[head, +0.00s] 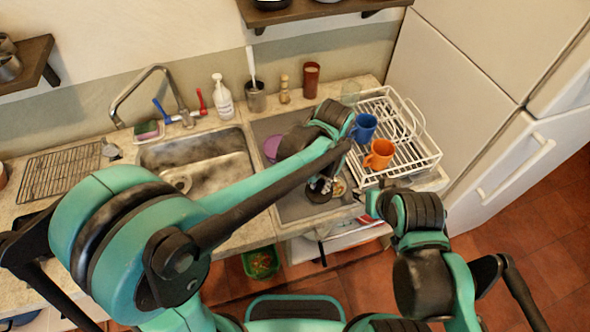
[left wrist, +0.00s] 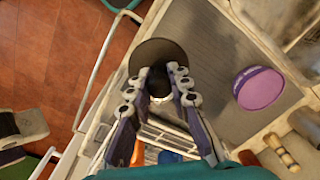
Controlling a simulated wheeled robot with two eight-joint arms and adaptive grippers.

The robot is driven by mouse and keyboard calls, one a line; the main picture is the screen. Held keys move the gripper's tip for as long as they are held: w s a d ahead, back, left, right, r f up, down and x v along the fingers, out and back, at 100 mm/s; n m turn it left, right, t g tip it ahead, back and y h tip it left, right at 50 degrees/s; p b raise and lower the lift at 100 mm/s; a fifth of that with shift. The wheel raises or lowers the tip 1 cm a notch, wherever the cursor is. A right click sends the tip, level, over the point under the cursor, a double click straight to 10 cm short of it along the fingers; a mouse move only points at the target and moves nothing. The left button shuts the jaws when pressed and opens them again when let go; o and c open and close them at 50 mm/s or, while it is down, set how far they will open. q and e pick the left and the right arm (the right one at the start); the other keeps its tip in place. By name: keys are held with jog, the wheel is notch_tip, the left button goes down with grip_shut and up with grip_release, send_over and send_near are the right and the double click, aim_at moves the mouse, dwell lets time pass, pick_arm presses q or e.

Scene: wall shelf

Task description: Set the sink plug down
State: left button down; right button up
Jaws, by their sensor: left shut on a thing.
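The sink plug (left wrist: 152,52) is a dark round disc with a dark knob. In the left wrist view my left gripper (left wrist: 157,85) has its two fingers around the knob, shut on it. In the head view the left gripper (head: 321,186) is over the front of the grey draining area (head: 294,207), right of the sink (head: 215,165); the plug is small and partly hidden there. I cannot tell whether the plug touches the surface. My right gripper (head: 368,203) is near the counter's front right edge, and its fingers are not clear.
A white dish rack (head: 425,157) with a blue mug (head: 364,128) and an orange mug (head: 379,154) stands to the right. A purple round item (left wrist: 260,88) lies on the grey area. A soap bottle (head: 222,97) and containers line the back. The counter's front edge is close.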

pick_arm(q)
jog(key=w+a+f, duration=0.1)
jog(key=a, duration=0.1)
jog(key=w+a+f+b, duration=0.1)
jog(key=w+a+f, duration=0.1)
jog(key=a, duration=0.1)
jog(key=w+a+f+b, duration=0.1)
jog(key=a+f, duration=0.1)
jog(key=shift+w+a+f, duration=0.2)
jog(key=shift+w, duration=0.2)
notch_tip(320, 180, down, 3)
jog(key=shift+f+b, duration=0.1)
jog(key=shift+b, duration=0.45)
jog(key=shift+f, duration=0.4)
jog(key=shift+s+r, duration=0.1)
jog(key=c, duration=1.4)
grip_release()
jog(key=shift+f, duration=0.2)
jog(key=shift+r, duration=0.1)
